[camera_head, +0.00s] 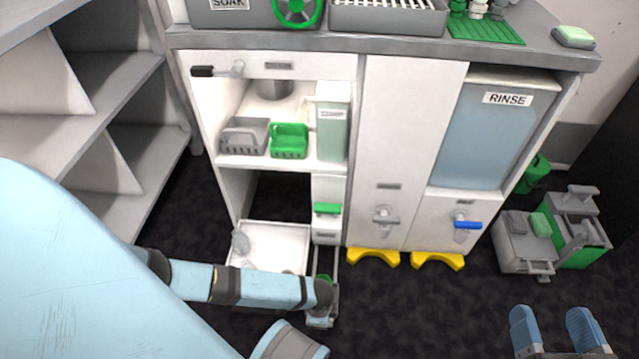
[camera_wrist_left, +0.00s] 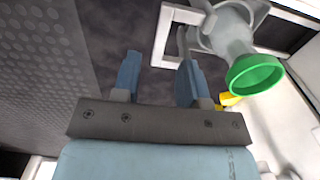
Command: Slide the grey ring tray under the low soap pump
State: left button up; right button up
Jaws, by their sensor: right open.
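In the head view, a small unit with a green lever (camera_head: 327,208), seemingly the low soap pump, is in the cabinet's lower middle. Below it, a small grey piece (camera_head: 320,320), perhaps the ring tray, sits at the end of thin rails, partly covered by my left arm. The left wrist view shows a grey nozzle with a green rim (camera_wrist_left: 255,74) and a pale square frame (camera_wrist_left: 165,38) beyond the fingers. My left gripper (camera_wrist_left: 158,78) is open, its gap empty; the arm hides it in the head view. My right gripper (camera_head: 556,328) is open and empty, low right.
A white drawer or tray (camera_head: 275,240) stands out at the cabinet's lower left. Yellow feet (camera_head: 373,258) and a blue tap (camera_head: 466,223) are at the front. A grey and green caddy (camera_head: 527,243) stands on the right.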

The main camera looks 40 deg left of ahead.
pick_arm(q)
notch_tip(320, 180, down, 4)
jog(key=shift+r+b, duration=0.25)
jog(key=shift+b, duration=0.45)
jog(key=shift+f+b, duration=0.35)
jog(key=shift+f, duration=0.35)
pick_arm(e)
jog(key=shift+w+d+r+n+t, duration=0.2)
jog(key=shift+w+d+n+t, duration=0.35)
jog(key=shift+n, duration=0.45)
jog(key=shift+w+a, duration=0.1)
pick_arm(q)
grip_shut()
pick_arm(e)
jog(key=shift+y, duration=0.3)
